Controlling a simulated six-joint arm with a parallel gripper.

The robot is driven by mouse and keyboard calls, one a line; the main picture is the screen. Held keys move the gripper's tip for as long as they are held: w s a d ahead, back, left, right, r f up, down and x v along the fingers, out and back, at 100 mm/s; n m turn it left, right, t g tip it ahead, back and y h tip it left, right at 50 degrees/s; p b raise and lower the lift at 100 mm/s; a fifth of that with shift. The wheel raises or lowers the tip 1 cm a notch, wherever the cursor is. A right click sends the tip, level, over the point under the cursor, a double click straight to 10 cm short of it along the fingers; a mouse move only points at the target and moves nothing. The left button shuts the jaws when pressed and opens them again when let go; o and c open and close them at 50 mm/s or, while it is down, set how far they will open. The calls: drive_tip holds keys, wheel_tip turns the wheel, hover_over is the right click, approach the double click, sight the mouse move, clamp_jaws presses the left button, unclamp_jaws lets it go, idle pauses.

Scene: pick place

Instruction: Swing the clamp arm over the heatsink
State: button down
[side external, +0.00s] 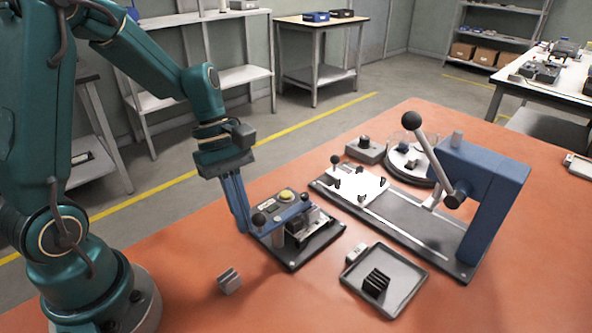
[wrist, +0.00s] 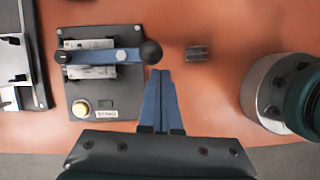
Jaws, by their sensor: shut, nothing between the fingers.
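The clamp fixture is a dark plate (side external: 292,258) with a yellow button; it also shows in the wrist view (wrist: 77,88). Its blue clamp arm (side external: 287,211) ends in a black ball knob (side external: 259,219). From above, the clamp arm (wrist: 100,56) crosses over a silver part (wrist: 88,72), which looks like the heatsink and shows on both sides of the bar. Whether the arm presses on it cannot be told. My gripper (side external: 244,229) is shut and empty, low beside the knob. In the wrist view, its fingertips (wrist: 160,73) lie just below the knob (wrist: 151,52), seemingly apart.
A small grey block (side external: 229,281) lies on the orange table in front of the fixture. A grey tray (side external: 408,282) holds a black finned block (side external: 376,283). A blue lever press (side external: 492,195) stands on a long plate to the right. The table's near left is mostly clear.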

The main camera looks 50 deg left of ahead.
drive_tip(key=shift+a, duration=0.5)
drive_tip(key=a, duration=0.3)
drive_tip(key=v, duration=1)
drive_tip(key=s+d+m+t+y, duration=0.4)
drive_tip(key=s+d+m+t, duration=0.2)
drive_tip(key=m, duration=1)
drive_tip(key=s+d, duration=0.1)
drive_tip(key=d, duration=0.1)
drive_tip(key=shift+s+d+r+m, duration=0.2)
drive_tip(key=shift+s+d+m, duration=0.1)
drive_tip(key=shift+m, duration=0.1)
